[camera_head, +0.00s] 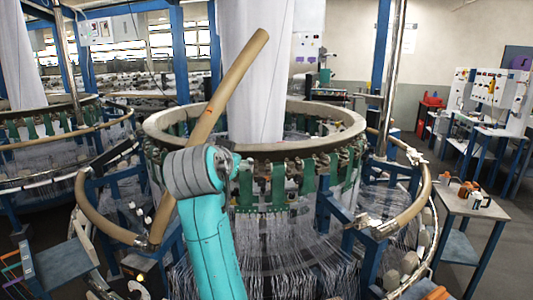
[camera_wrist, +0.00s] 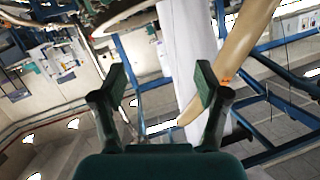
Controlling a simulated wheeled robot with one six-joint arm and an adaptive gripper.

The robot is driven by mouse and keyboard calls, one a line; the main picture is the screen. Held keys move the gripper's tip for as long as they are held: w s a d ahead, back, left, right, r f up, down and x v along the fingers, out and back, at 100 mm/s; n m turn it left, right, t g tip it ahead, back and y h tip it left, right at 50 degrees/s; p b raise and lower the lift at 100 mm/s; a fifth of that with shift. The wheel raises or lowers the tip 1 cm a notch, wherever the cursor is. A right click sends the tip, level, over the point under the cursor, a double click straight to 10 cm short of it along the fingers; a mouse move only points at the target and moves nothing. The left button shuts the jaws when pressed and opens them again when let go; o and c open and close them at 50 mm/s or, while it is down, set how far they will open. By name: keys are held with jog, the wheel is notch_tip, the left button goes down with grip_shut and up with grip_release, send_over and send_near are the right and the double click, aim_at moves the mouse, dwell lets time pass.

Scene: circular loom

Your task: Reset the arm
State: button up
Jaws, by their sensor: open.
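My arm, turquoise with a grey joint, rises in front of the circular loom (camera_head: 350,125) in the head view. My gripper (camera_wrist: 160,80) shows in the wrist view with its two dark green fingers spread apart and nothing between them touching. In the head view the gripper itself is hidden behind the arm. A long tan tube (camera_head: 235,85) stands tilted beside the arm, its lower end at the loom's outer rail. It also shows in the wrist view (camera_wrist: 240,50), behind the right finger.
White fabric (camera_head: 258,75) rises from the loom's centre. A curved tan rail (camera_head: 418,205) rings the loom. A small table (camera_head: 460,203) with tools stands at the right, and a second loom (camera_head: 50,140) at the left. Grey floor is clear at the far right.

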jog(key=s+d+f+n, duration=0.1)
jog(key=d+f, duration=0.2)
jog(key=f, duration=0.6)
jog(key=s+d+f+n+y, duration=0.1)
jog(key=d+f, duration=0.1)
jog(key=f, duration=0.6)
jog(key=s+d+f+n, duration=0.1)
jog(key=s+d+f, duration=0.15)
jog(key=f, duration=0.65)
jog(key=s+d+f+n+y, duration=0.1)
jog(key=s+d+f, duration=0.3)
jog(key=s+f, duration=0.35)
jog(key=s+d+f+n, duration=0.1)
jog(key=s+d+f, duration=0.45)
jog(key=f, duration=0.35)
jog(key=s+d+f, duration=0.3)
jog(key=s, duration=0.8)
jog(key=s+d+f, duration=0.3)
jog(key=s, duration=0.8)
jog(key=d+r+v, duration=0.1)
jog(key=v, duration=0.9)
jog(key=d+r+v, duration=0.1)
jog(key=d+v, duration=0.1)
jog(key=v, duration=0.9)
jog(key=shift+r, duration=0.35)
